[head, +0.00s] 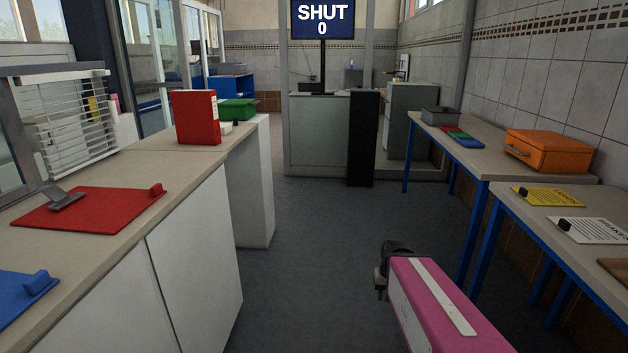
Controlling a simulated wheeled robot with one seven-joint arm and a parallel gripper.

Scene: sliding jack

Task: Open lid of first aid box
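No box in view bears a readable first aid label. A green box (237,109) sits at the far end of the left counter, partly hidden by a red binder; its top looks closed. An orange case (548,150) with a front handle sits closed on the right table. I cannot tell for certain which is the first aid box. My pink arm reaches in at the bottom right. The dark end part that seems to be my gripper (381,283) is over the aisle floor, apart from both boxes. Its fingers are too hidden to tell open from shut.
The red binder (197,117) stands upright on the left counter (115,168), near a red clipboard (90,209). The right tables hold a grey tray (441,116) and yellow and white sheets. The aisle floor is clear. A black pillar (362,138) and a screen reading "SHUT 0" stand ahead.

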